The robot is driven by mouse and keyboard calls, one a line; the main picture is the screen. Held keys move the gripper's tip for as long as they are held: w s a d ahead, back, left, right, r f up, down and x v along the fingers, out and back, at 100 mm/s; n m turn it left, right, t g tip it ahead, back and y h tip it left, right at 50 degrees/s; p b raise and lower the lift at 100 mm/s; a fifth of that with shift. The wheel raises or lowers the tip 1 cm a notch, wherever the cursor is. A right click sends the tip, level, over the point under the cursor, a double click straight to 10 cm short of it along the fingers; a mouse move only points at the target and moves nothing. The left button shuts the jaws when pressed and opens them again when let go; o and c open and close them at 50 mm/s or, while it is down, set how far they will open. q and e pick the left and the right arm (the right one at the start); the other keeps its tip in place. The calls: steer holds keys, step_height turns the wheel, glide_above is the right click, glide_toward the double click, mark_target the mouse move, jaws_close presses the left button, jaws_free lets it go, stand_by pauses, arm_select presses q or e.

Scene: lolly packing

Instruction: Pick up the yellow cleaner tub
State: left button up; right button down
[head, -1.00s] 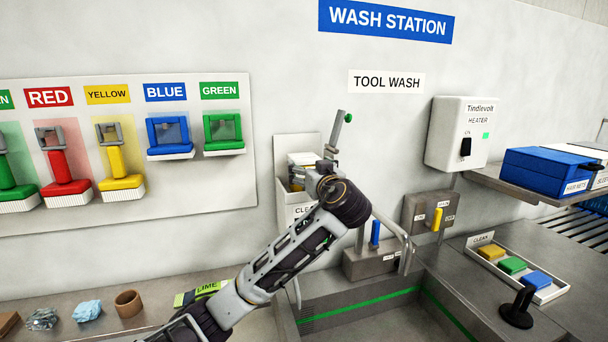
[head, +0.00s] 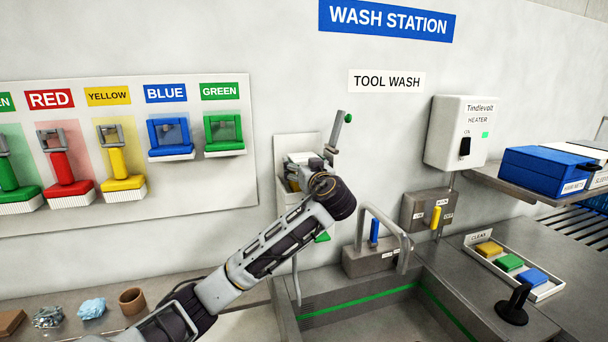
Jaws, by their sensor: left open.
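I cannot make out a thing that is clearly the yellow cleaner tub. My left gripper (head: 320,180) is at the front of a pale wall holder (head: 285,148), at the end of my arm from the lower left. The gripper is open, but its fingertips are largely hidden by my wrist. Pale and yellowish items (head: 300,157) show at the top of the holder, just beyond the gripper. I cannot tell whether they touch it. A small green thing (head: 322,237) shows below my wrist. My right gripper is not in view.
Coloured brushes hang on the wall board (head: 228,176) at left. A sink (head: 375,315) with a curved tap (head: 402,240) is at lower right, beside a tray (head: 548,291) of coloured pads. A lever with a green knob (head: 348,118) rises behind my wrist.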

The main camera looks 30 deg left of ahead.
arm_select(q)
steer(key=shift+c, duration=0.3)
steer(key=c, duration=0.7)
steer(key=shift+c, duration=0.2)
steer(key=shift+r, duration=0.15)
step_height(320, 180, up, 8)
steer(key=shift+b, duration=0.8)
steer(key=shift+r, duration=0.8)
